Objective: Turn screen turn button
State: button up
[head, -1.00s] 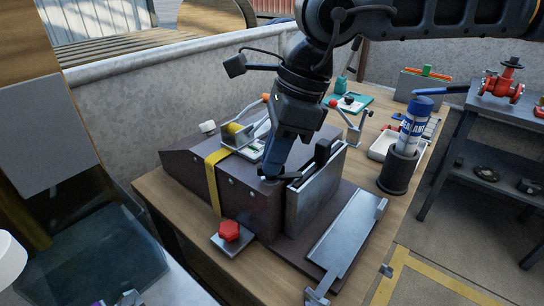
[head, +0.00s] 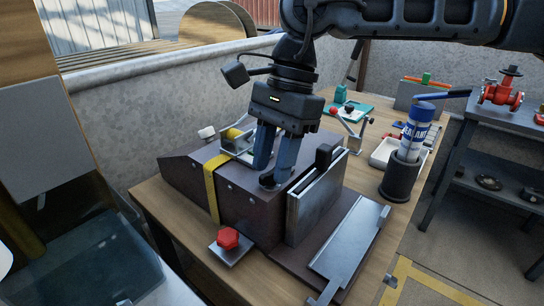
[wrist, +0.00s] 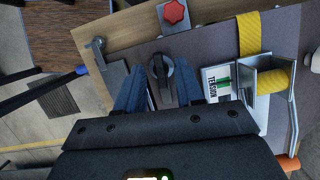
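The turn button is a dark round knob with a raised grip bar, on top of the brown sloped housing (head: 247,207). In the wrist view the knob (wrist: 161,69) lies between the two blue fingers of my gripper (wrist: 159,76), its bar running roughly along the fingers. The gripper is open, with a gap showing on both sides of the bar. In the head view my gripper (head: 271,172) points down at the knob (head: 269,184), whose top is partly hidden by the fingers. I cannot tell whether the fingertips touch the knob's base.
An upright metal plate (head: 313,202) stands just right of the knob. A yellow strap (head: 211,186) and a metal bracket with a yellow roller (head: 235,133) are to the left. A red button (head: 228,238) is at the front.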

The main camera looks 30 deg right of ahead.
jog(key=shift+r+p, duration=1.15)
jog(key=shift+r, duration=1.9)
jog(key=v, duration=0.7)
jog(key=shift+r, duration=0.35)
